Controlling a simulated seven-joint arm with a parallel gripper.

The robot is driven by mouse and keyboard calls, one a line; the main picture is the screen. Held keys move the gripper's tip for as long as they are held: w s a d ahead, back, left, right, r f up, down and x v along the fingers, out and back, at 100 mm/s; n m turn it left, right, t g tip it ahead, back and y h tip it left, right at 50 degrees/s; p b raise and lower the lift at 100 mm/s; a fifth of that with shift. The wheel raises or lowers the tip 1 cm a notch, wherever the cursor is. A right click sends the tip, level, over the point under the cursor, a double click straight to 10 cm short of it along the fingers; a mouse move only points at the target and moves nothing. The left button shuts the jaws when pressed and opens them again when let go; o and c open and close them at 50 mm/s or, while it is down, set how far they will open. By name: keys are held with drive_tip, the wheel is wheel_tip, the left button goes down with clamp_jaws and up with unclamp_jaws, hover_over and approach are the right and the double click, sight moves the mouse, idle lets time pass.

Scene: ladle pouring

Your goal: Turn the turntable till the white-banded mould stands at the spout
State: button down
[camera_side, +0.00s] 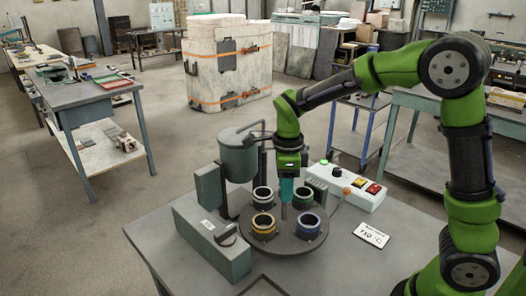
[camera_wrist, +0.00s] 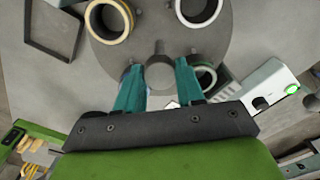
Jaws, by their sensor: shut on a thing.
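The grey round turntable (camera_side: 283,241) carries several dark moulds. The mould with a pale, white-looking band (camera_side: 262,198) stands at the back left, nearest the grey ladle pot (camera_side: 237,158); in the wrist view it is at the top (camera_wrist: 198,10). The yellow-banded mould (camera_side: 263,225) is front left, the blue-banded mould (camera_side: 308,226) front right, and another mould (camera_side: 302,198), seemingly green-banded, back right. My gripper (camera_side: 285,192) points down over the turntable's middle, its teal fingers (camera_wrist: 159,82) shut on the central post (camera_wrist: 159,72). The spout's tip is not clear.
A white control box (camera_side: 346,187) with buttons and a green light is behind right. A label card (camera_side: 372,235) lies on the table at right.

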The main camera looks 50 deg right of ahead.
drive_tip(key=shift+r, duration=0.1)
drive_tip(key=c, duration=0.7)
unclamp_jaws()
wheel_tip(320, 180, up, 17)
